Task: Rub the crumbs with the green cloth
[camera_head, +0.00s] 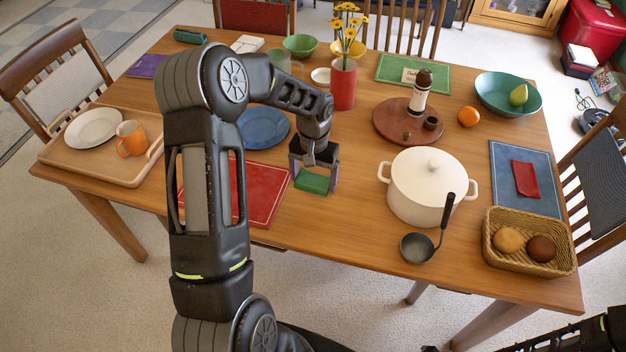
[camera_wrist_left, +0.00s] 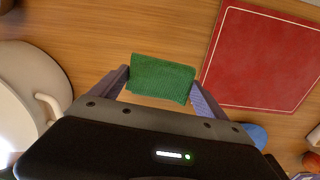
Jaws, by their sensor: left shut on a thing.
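My left gripper (camera_head: 313,172) is shut on the green cloth (camera_head: 311,184) near the middle of the wooden table, between the red placemat and the white pot. In the left wrist view the cloth (camera_wrist_left: 161,78) shows as a folded, ribbed rectangle between the two fingers. The cloth is at or just above the tabletop; I cannot tell whether it touches. I cannot make out any crumbs in either view; the cloth, gripper and arm hide part of the table. My right gripper is not in view.
The red placemat (camera_head: 262,193) lies just left of the cloth. A blue plate (camera_head: 263,128) and a red vase (camera_head: 343,85) are behind. The table's front strip is clear.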

